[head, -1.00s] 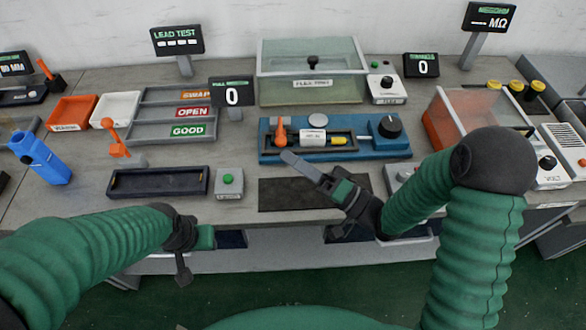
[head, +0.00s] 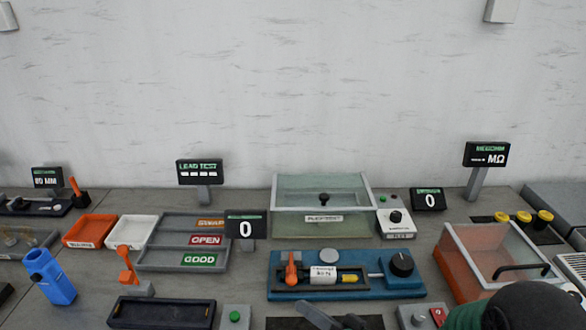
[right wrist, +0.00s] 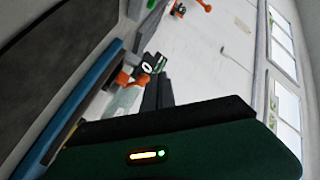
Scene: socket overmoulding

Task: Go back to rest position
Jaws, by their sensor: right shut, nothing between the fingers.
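My right gripper (head: 318,314) shows at the bottom edge of the head view, in front of the blue fixture (head: 375,291). Its fingers are shut with nothing between them. In the right wrist view the dark fingers (right wrist: 157,95) lie close together. My green right arm (head: 515,308) fills the lower right corner. My left arm and gripper are out of the head view. The blue fixture carries an orange lever (head: 291,268), a labelled white part with a yellow end (head: 323,275) and a black knob (head: 401,263).
A clear-lidded tank (head: 322,222) stands behind the fixture. Sorting trays (head: 183,258), an orange bin (head: 88,231), a white bin (head: 132,232) and a blue bottle (head: 49,277) are at the left. A clear-sided orange box (head: 492,262) is at the right. A black tray (head: 163,313) lies at the front.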

